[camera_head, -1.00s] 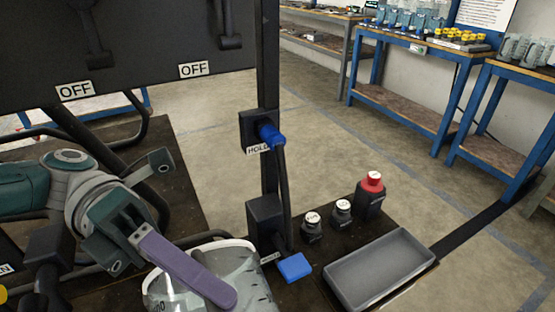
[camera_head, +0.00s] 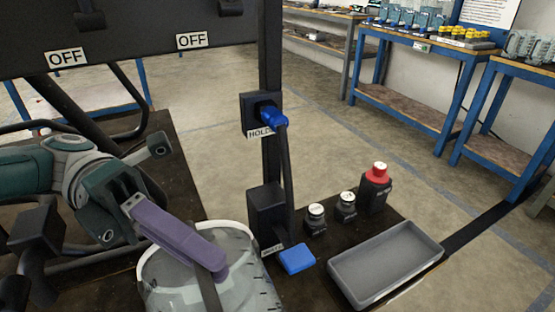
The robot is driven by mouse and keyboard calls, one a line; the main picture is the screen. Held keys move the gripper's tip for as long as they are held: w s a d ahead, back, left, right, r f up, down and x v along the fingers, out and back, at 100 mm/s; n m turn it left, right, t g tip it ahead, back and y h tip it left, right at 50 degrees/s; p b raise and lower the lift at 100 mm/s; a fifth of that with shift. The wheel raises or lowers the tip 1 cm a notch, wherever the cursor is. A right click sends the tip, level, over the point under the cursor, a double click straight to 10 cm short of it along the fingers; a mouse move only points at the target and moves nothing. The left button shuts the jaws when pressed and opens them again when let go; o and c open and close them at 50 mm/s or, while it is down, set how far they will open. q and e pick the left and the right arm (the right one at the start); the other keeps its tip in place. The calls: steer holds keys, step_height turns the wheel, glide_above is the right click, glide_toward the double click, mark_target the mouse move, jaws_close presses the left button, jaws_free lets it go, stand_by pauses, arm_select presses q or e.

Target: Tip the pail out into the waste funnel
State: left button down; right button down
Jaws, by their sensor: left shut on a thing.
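A clear pail (camera_head: 242,285) with a pale rim and dark marks on its wall stands at the bottom of the view, its lower part cut off by the frame edge. My left gripper (camera_head: 217,266), with long purple fingers, reaches in from the left over the pail's mouth. It is shut on a dark strap-like handle (camera_head: 208,292) that runs down in front of the pail. The pail looks roughly upright; its contents are not clear. I cannot pick out the waste funnel. My right gripper is not in view.
A blue block (camera_head: 297,258), small dark bottles, a red-capped bottle (camera_head: 376,188) and a grey tray (camera_head: 387,262) sit on the dark deck. Blue benches stand behind; open floor lies between.

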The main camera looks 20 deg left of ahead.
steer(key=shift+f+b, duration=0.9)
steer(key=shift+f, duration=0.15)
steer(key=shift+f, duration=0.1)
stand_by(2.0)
